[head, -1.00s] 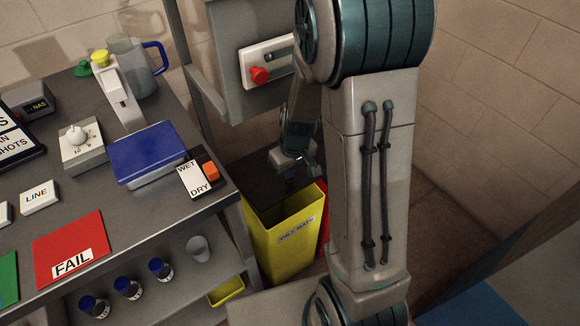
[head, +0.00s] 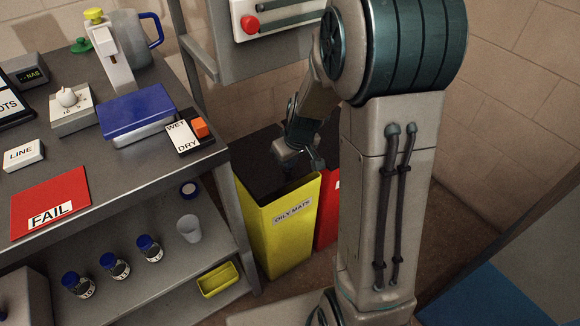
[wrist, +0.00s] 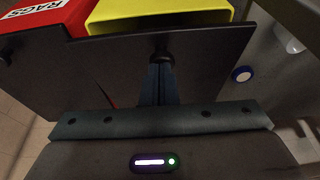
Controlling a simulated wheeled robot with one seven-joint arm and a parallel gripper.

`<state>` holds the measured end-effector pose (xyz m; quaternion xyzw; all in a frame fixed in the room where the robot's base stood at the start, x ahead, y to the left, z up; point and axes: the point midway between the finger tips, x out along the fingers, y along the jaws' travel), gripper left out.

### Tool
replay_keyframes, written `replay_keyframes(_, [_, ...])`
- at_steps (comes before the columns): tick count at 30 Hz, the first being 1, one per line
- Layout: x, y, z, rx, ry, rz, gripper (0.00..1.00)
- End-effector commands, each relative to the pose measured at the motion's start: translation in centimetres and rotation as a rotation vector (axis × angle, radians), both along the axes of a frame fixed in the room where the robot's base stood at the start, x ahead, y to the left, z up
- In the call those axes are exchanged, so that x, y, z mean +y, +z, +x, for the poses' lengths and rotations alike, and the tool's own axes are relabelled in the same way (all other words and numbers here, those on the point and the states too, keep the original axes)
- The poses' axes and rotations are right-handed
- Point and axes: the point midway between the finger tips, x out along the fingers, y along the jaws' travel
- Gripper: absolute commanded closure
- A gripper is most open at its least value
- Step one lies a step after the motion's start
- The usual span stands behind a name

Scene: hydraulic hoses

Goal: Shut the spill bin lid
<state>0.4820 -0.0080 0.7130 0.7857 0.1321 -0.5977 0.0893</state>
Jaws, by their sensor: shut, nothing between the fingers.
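The yellow bin labelled OILY MATS (head: 284,232) stands on the floor beside the bench. Its dark lid (head: 256,172) shows at the bin's top, behind the front rim; its exact angle is hard to tell. In the wrist view the lid (wrist: 215,65) is a broad dark panel, with the yellow bin (wrist: 160,14) beyond its edge. My gripper (head: 302,166) is over the bin top, close to the lid. In the wrist view its closed fingers (wrist: 161,62) reach toward the panel near that edge, holding nothing. Contact with the lid cannot be told.
A red bin (head: 326,212), labelled RAGS in the wrist view (wrist: 42,12), stands close beside the yellow one. The bench (head: 108,178) is on the left. A grey cabinet with a red knob (head: 250,23) hangs above. A wall is behind.

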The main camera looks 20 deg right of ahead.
Motion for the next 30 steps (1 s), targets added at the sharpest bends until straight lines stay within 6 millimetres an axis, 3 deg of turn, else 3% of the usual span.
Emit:
replay_keyframes(1, [-0.1, -1.3, -0.3, 0.001, 0.000, 0.000, 1.00])
replay_keyframes(3, [-0.1, -2.1, -0.6, 0.001, 0.002, 0.000, 1.00])
replay_keyframes(12, [-0.3, -4.7, -1.5, 0.001, 0.002, 0.000, 1.00])
replay_keyframes(26, [-0.6, -5.2, -2.0, 0.014, 0.000, 0.000, 1.00])
replay_keyframes(30, [-0.7, -4.4, -2.2, 0.014, -0.002, 0.000, 1.00])
